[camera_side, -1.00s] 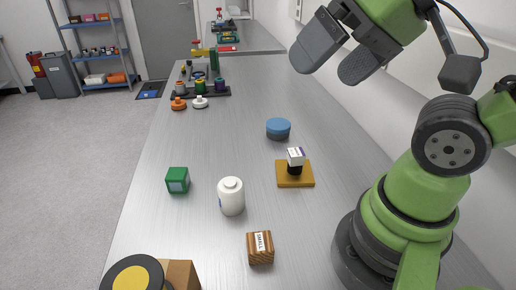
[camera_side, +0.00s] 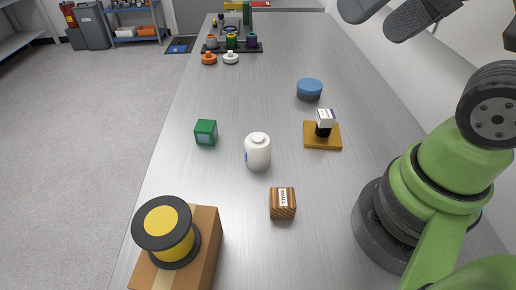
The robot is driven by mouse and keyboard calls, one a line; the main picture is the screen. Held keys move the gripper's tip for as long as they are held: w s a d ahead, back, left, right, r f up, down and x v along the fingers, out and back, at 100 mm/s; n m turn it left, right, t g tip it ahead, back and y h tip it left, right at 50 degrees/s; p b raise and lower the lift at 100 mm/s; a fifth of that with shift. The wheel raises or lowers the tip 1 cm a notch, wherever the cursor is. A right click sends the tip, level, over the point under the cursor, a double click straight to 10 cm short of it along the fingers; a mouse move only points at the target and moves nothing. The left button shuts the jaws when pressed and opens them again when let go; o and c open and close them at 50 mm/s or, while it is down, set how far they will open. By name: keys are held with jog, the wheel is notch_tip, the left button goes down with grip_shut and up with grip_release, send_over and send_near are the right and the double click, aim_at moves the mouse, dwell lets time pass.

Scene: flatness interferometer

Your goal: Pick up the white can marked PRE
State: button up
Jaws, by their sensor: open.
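A white can (camera_side: 257,152) with a small cap stands upright near the middle of the bench. A bit of blue marking shows at its left edge; no readable PRE label faces this camera. My gripper (camera_side: 385,18) is at the top right, high above the bench and well away from the can. Its two dark fingers are apart with nothing between them, and the upper part is cut off by the picture edge.
Around the can are a green cube (camera_side: 205,132), a wooden block (camera_side: 282,203), a stamp (camera_side: 324,122) on a yellow-brown pad (camera_side: 322,142) and a blue round tin (camera_side: 309,89). A yellow spool (camera_side: 166,232) sits on a cardboard box (camera_side: 204,250). Bare bench (camera_side: 262,105) lies behind the can.

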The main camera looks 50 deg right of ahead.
jog(key=n+g+h, duration=0.2)
jog(key=n+g, duration=0.4)
jog(key=n, duration=0.3)
send_over(258, 138)
notch_tip(258, 138, down, 14)
jog(key=f, duration=0.1)
jog(key=shift+n+g, duration=0.6)
jog(key=shift+n, duration=0.2)
jog(key=f, duration=0.7)
jog(key=shift+w+a+f, duration=0.1)
jog(key=shift+w+a, duration=0.05)
jog(key=shift+w, duration=0.1)
jog(key=shift+s+d+f, duration=0.1)
jog(key=shift+f, duration=1.45)
jog(key=shift+s+d+f, duration=0.1)
jog(key=shift+f, duration=1.4)
jog(key=c, duration=1.1)
jog(key=shift+o, duration=0.2)
jog(key=shift+r, duration=0.1)
